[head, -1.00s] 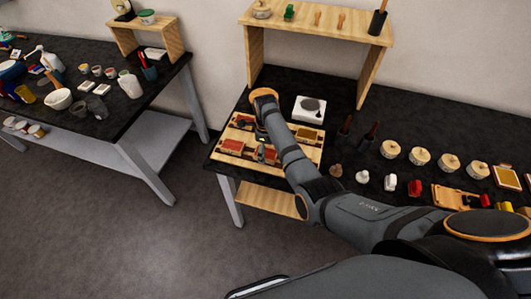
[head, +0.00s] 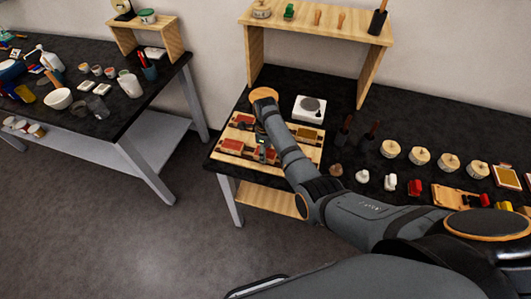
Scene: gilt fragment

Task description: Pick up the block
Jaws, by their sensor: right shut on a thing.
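A wooden tray (head: 282,163) on the right-hand dark table holds red blocks, one at the back left (head: 243,121) and one at the front left (head: 231,147). A gold-brown block (head: 307,134) lies at its right side. My right arm reaches over the tray from the lower right. My right gripper (head: 265,155) points down at the middle of the tray, shut on a block that is mostly hidden by the fingers and wrist. I cannot tell whether that block touches the tray. My left gripper is not in view.
A white scale (head: 309,108) stands just behind the tray. Dark-handled tools (head: 369,135), several round wooden-lidded pots (head: 420,156) and small stamps stand to the right. A wooden shelf (head: 318,27) rises behind. Another table (head: 120,112) with bottles and bowls is at left.

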